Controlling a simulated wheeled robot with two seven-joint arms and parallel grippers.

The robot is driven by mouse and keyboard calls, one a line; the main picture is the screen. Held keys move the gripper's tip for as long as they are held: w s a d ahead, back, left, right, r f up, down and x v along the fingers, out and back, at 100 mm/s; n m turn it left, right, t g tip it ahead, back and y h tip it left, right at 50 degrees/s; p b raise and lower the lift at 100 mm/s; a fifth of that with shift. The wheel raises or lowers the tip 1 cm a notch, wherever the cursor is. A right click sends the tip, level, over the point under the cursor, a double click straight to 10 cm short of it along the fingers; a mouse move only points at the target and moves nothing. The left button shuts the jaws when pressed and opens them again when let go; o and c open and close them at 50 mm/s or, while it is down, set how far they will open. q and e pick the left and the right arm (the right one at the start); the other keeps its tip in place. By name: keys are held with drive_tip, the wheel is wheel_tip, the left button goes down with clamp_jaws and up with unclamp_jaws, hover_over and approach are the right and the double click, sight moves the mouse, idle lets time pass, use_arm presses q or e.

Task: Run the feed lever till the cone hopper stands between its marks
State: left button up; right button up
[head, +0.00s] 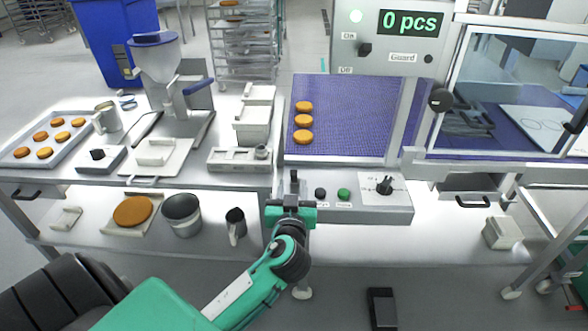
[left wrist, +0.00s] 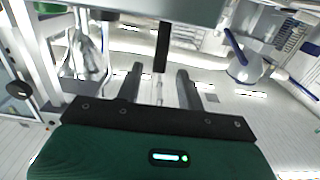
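The cone hopper (head: 156,62) is a pale grey cone with a blue rim, on a grey stand at the left table's back. A blue-handled arm (head: 198,88) sticks out at its right. Its marks and fill level cannot be made out. The hopper also shows in the left wrist view (left wrist: 242,68). A black upright lever (head: 294,180) stands at the left end of the conveyor's control panel; I cannot tell which is the feed lever. My left gripper (head: 291,208) is just in front of this lever, fingers apart; a dark bar (left wrist: 162,48) shows beyond them. My right gripper is not in view.
The panel (head: 330,208) also has black and green buttons and a knob (head: 385,186). A purple conveyor (head: 350,115) carries three orange rounds (head: 303,121) below a "0 pcs" display (head: 411,23). A clear guard (head: 510,90) stands right. A tray of rounds (head: 22,153) lies left.

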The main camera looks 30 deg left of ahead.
sight(294, 177)
use_arm(q)
drive_tip(key=x, duration=0.4)
drive_tip(key=shift+w+a+r+p, duration=0.15)
drive_tip(key=shift+w+p, duration=0.1)
drive_tip(key=shift+p, duration=0.15)
drive_tip(key=shift+w+a, duration=0.35)
drive_tip(key=shift+w, duration=0.2)
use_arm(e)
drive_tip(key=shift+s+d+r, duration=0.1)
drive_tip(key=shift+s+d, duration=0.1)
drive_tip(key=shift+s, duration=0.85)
use_arm(q)
clamp_jaws()
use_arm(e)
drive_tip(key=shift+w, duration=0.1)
